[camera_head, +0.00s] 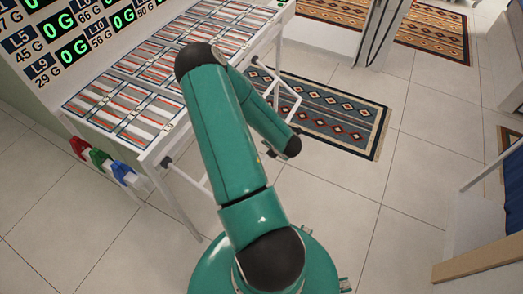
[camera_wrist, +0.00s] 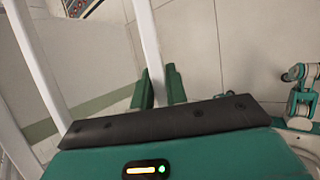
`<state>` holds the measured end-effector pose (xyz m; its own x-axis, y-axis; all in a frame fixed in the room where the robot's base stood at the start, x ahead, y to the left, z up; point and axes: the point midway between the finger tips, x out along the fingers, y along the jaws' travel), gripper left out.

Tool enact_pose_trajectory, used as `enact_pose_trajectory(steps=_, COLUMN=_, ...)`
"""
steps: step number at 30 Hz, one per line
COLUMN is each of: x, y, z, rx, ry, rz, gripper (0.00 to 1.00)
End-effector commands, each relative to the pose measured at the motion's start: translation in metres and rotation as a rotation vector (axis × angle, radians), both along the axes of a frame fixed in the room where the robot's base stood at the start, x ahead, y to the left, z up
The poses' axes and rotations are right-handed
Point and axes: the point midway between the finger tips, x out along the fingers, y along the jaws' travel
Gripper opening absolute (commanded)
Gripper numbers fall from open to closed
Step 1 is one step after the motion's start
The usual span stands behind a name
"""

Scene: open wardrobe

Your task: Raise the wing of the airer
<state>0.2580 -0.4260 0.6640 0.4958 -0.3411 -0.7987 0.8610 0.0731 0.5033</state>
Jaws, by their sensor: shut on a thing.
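In the head view a white frame stands at left, its top covered by striped panels (camera_head: 140,75). White tubes (camera_head: 286,88) jut from its near side, and another white bar (camera_head: 190,180) shows lower left of my arm. I cannot tell which tubes form the airer's wing. In the wrist view a white tube (camera_wrist: 147,35) runs down between the two teal fingers of my gripper (camera_wrist: 160,88), which is shut on it. A second white tube (camera_wrist: 38,65) runs along the left.
Red, green and blue clips (camera_head: 100,158) hang at the frame's left end. A display board (camera_head: 85,45) stands behind. A patterned rug (camera_head: 335,118) lies beyond my arm. A wooden-edged piece (camera_head: 485,260) is at right. Tiled floor (camera_head: 410,215) is clear between.

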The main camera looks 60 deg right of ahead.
Motion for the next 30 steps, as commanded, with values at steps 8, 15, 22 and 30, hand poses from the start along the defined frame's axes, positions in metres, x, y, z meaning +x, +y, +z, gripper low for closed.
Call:
enact_pose_trajectory(steps=8, x=-0.025, y=-0.001, z=0.063, rx=-0.026, ry=0.235, rz=0.002, gripper=0.00)
enact_pose_trajectory(steps=15, x=-0.036, y=-0.002, z=0.104, rx=-0.028, ry=0.280, rz=-0.002, gripper=0.00)
enact_pose_trajectory(steps=22, x=-0.038, y=-0.002, z=0.129, rx=-0.026, ry=0.280, rz=-0.001, gripper=0.00)
enact_pose_trajectory(steps=30, x=-0.038, y=-0.002, z=0.140, rx=-0.025, ry=0.280, rz=0.000, gripper=0.00)
